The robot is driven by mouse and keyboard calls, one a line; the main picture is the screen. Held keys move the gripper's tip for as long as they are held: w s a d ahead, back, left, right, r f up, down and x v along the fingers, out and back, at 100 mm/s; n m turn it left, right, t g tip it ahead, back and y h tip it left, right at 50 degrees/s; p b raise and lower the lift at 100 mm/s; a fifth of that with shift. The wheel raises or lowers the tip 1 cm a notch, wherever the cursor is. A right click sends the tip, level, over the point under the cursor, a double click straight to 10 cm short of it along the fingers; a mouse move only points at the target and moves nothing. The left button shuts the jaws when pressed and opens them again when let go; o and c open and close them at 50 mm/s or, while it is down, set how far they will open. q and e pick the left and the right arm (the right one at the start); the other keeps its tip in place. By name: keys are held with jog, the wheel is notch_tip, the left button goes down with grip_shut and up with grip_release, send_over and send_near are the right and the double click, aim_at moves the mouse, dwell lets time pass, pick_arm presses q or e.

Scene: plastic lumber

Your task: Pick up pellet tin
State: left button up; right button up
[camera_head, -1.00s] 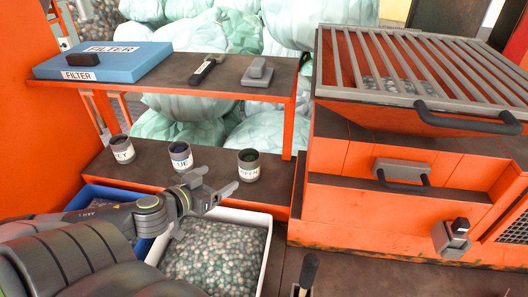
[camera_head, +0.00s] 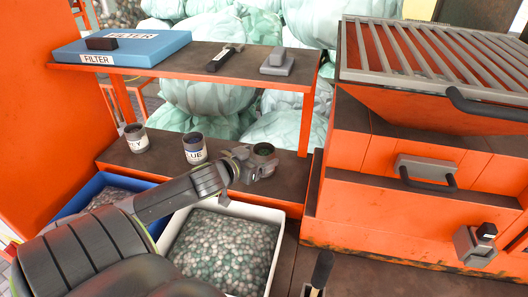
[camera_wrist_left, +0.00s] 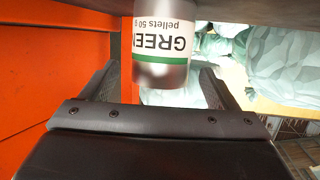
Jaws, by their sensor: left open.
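The green-labelled pellet tin (camera_head: 263,150) stands on the lower shelf, its dark open top showing and its body mostly hidden by my gripper in the head view. In the left wrist view this tin (camera_wrist_left: 162,55) appears upside down, with "GREEN pellets 50 g" on its label. My left gripper (camera_head: 262,166) is at the tin; its open fingers (camera_wrist_left: 158,85) show on either side, with gaps between them and the tin. A blue-labelled tin (camera_head: 194,148) and a grey-labelled tin (camera_head: 137,138) stand to the left on the same shelf. My right gripper is not in view.
An upper shelf (camera_head: 190,62) holds a blue filter box (camera_head: 125,50) and small tools above the tins. A white bin of pellets (camera_head: 225,250) and a blue bin (camera_head: 75,200) stand below. An orange machine (camera_head: 370,190) rises at the right.

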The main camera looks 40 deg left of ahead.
aim_at(270, 152)
pick_arm(q)
jog(key=shift+f+p+x, duration=0.1)
jog(key=shift+p+x, duration=0.05)
jog(key=shift+x, duration=1.25)
jog(key=shift+f+p+x, duration=0.15)
jog(key=shift+x, duration=1.25)
jog(key=shift+s, duration=0.1)
jog(key=c, duration=1.1)
